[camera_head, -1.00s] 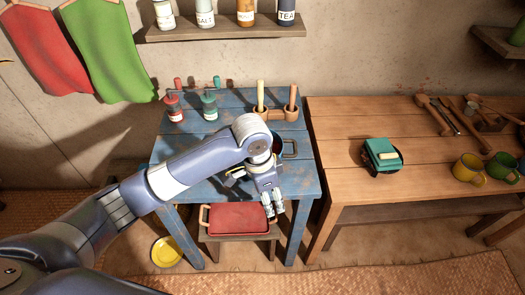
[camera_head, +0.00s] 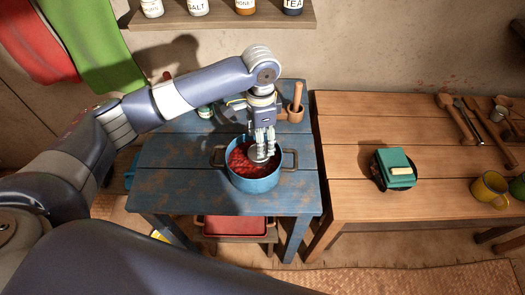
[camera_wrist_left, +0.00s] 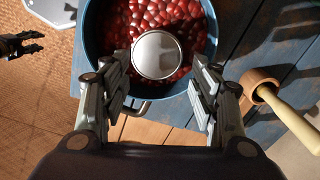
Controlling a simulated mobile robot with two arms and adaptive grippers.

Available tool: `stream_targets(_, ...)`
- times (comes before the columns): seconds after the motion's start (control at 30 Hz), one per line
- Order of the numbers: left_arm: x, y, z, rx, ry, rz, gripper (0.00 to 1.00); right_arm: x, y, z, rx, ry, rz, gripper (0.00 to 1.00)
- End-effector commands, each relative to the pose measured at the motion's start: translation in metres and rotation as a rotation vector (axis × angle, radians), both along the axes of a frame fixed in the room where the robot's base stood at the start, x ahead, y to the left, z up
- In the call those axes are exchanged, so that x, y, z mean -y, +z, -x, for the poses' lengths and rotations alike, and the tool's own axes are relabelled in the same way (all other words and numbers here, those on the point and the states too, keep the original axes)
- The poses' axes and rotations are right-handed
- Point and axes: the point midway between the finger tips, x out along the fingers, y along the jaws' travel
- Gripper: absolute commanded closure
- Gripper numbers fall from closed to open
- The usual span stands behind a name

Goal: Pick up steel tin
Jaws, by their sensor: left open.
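The steel tin is a round silver disc from above (camera_wrist_left: 157,54), lying among red beans (camera_wrist_left: 190,22) inside a blue pot (camera_wrist_left: 92,38). In the head view the pot (camera_head: 255,184) stands on the blue table, and the tin (camera_head: 262,152) is partly hidden by my fingers. My left gripper (camera_head: 262,150) points down over the pot. In the left wrist view its open fingers (camera_wrist_left: 163,75) are on either side of the tin, with gaps showing; contact cannot be told. My right gripper (camera_wrist_left: 40,42) shows small and dark at the upper left, fingers apart and empty.
A wooden holder (camera_head: 295,112) with a pestle-like handle stands behind the pot. The wooden table (camera_head: 345,185) at right holds a green box (camera_head: 392,168), mugs (camera_head: 490,190) and wooden utensils. A shelf (camera_head: 220,18) with jars is above. The blue table's front (camera_head: 185,190) is clear.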

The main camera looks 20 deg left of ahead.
Motion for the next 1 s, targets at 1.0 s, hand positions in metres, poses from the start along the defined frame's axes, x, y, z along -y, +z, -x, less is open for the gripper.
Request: stream_targets(1.0,-0.005,-0.098,0.005,-0.008,-0.002,-0.005,0.27,-0.003,0.022,0.022,-0.029,0.001,-0.003,0.60)
